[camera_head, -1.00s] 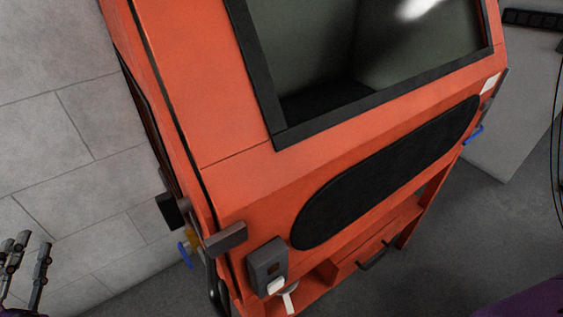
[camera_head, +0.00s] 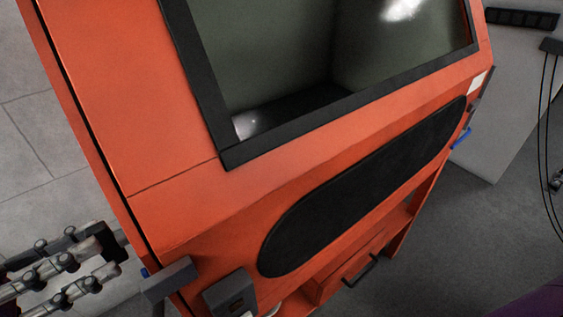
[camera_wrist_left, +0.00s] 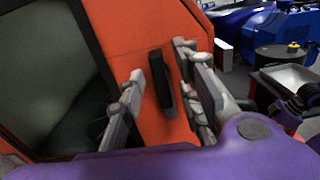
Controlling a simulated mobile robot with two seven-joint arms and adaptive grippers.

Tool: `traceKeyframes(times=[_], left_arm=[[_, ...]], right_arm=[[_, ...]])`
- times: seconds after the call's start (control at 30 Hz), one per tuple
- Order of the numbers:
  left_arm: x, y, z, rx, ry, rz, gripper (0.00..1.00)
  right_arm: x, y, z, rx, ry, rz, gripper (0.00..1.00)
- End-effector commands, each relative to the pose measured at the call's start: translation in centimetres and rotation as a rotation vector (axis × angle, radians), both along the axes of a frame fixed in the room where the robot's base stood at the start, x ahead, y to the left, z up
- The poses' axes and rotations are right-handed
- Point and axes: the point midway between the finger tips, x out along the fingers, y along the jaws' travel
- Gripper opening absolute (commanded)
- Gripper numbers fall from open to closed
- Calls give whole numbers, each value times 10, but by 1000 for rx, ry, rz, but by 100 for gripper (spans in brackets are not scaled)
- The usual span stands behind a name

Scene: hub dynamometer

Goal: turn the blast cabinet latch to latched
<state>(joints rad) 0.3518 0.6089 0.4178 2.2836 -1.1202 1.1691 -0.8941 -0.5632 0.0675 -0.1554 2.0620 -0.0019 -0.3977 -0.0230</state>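The orange blast cabinet (camera_head: 110,120) fills much of the head view, with its dark window above. In the left wrist view, a black bar-shaped handle, which looks like the latch (camera_wrist_left: 160,82), stands roughly upright on the orange panel (camera_wrist_left: 120,30). My left gripper (camera_wrist_left: 166,98) is open, with one finger on each side of the black bar; I cannot tell whether either touches it. In the head view my left gripper (camera_head: 105,255) is beside the cabinet's left side, and the latch cannot be made out clearly there. My right gripper is not in view.
A grey block (camera_head: 170,280) and a dark switch box (camera_head: 230,295) stick out at the cabinet's lower front left. A dark oval panel (camera_head: 365,190) is on the front. In the wrist view, a black drum (camera_wrist_left: 280,58) and blue machines (camera_wrist_left: 285,30) stand behind, to the right.

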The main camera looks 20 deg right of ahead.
Motion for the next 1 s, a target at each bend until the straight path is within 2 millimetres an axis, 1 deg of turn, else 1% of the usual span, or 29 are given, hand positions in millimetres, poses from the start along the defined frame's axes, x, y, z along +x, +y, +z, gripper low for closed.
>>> traceKeyframes(times=[0.03,0.1,0.2,0.5,0.53,0.77,1.0], left_arm=[[2,-8,3,-2,-4,-1,31],[4,-15,2,-2,-2,0,31],[7,-23,1,-2,-1,0,31],[8,-26,0,-2,2,2,31],[8,-26,0,-2,2,1,30],[8,-26,0,-2,2,1,0],[8,-26,0,-3,11,0,0]], right_arm=[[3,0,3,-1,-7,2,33],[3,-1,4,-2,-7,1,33],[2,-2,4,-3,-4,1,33],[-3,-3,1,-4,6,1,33],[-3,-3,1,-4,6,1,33],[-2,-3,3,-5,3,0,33],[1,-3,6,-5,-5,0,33]])
